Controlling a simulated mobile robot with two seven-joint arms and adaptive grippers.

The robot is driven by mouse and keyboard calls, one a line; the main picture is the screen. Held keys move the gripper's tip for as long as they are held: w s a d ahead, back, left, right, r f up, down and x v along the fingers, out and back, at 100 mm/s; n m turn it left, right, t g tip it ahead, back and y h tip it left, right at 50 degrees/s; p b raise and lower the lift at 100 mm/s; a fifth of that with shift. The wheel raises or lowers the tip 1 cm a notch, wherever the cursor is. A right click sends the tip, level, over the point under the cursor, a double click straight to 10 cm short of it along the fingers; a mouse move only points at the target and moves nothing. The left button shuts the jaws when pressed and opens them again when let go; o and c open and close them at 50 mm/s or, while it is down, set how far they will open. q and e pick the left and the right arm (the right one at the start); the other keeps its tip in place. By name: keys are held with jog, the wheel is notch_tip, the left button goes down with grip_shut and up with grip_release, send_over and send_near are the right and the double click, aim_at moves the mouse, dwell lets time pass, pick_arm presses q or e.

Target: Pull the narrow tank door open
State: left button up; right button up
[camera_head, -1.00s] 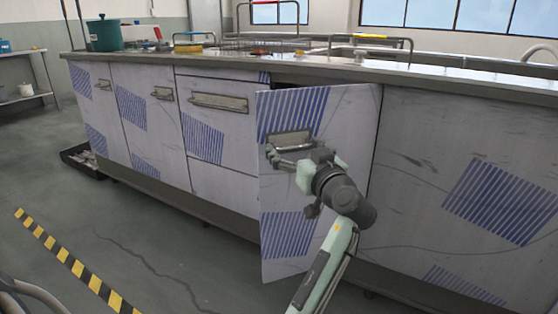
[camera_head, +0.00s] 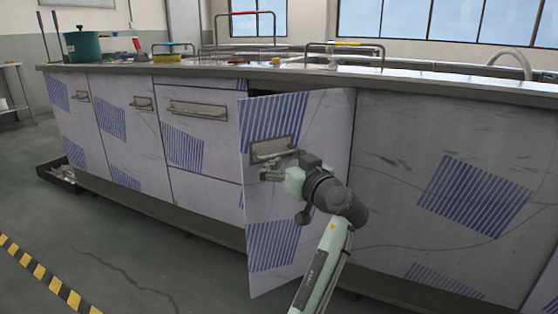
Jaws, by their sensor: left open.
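The narrow tank door (camera_head: 318,125) is a pale steel panel with blue striped film, in the middle of the tank front. It stands partly open. Its left edge is swung out toward me, with a dark gap at its top left, and its right edge meets the front. Its bar handle (camera_head: 272,151) sits on a plate at the upper left of the panel. My left gripper (camera_head: 272,172) is open at the lower side of the handle; whether it touches the bar is unclear. My right gripper is not in view.
The long counter (camera_head: 440,82) runs above the door, with a green pot (camera_head: 83,48) at its left end. A drawer (camera_head: 205,140) adjoins the door on the left. A black tray (camera_head: 58,175) lies on the floor at left. The floor before the door is clear.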

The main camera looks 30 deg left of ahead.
pick_arm(q)
jog(key=shift+r, duration=0.55)
jog(key=shift+s+d, duration=0.35)
jog(key=shift+d, duration=0.2)
jog(key=b+v, duration=0.2)
jog(key=v, duration=0.5)
jog(key=shift+d+f, duration=0.2)
jog(key=shift+d, duration=0.2)
